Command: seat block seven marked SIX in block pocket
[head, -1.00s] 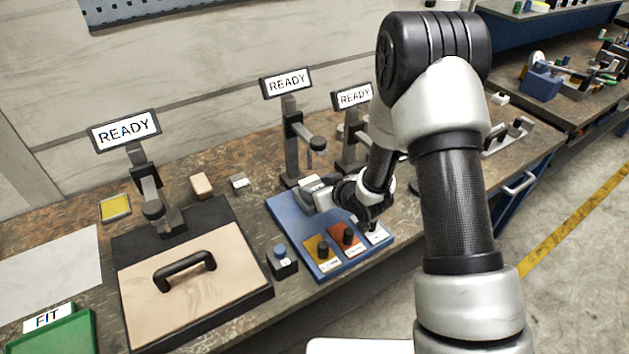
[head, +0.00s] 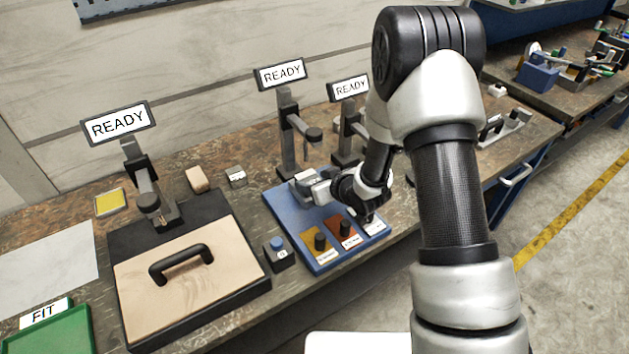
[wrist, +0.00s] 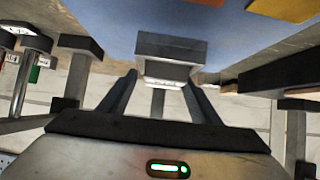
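In the head view the grey block (head: 304,180) shows at the end of my gripper, beside the middle stand. I cannot make out the block pocket, or whether the block touches the board.
Stands with READY screens (head: 281,74) rise behind the board. Coloured plates with dark knobs (head: 320,241) lie on its near side. A handled tan lid (head: 190,295), a pinkish block (head: 197,179) and a small silver block (head: 236,177) are to the left. A green FIT tray (head: 60,335) lies front left.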

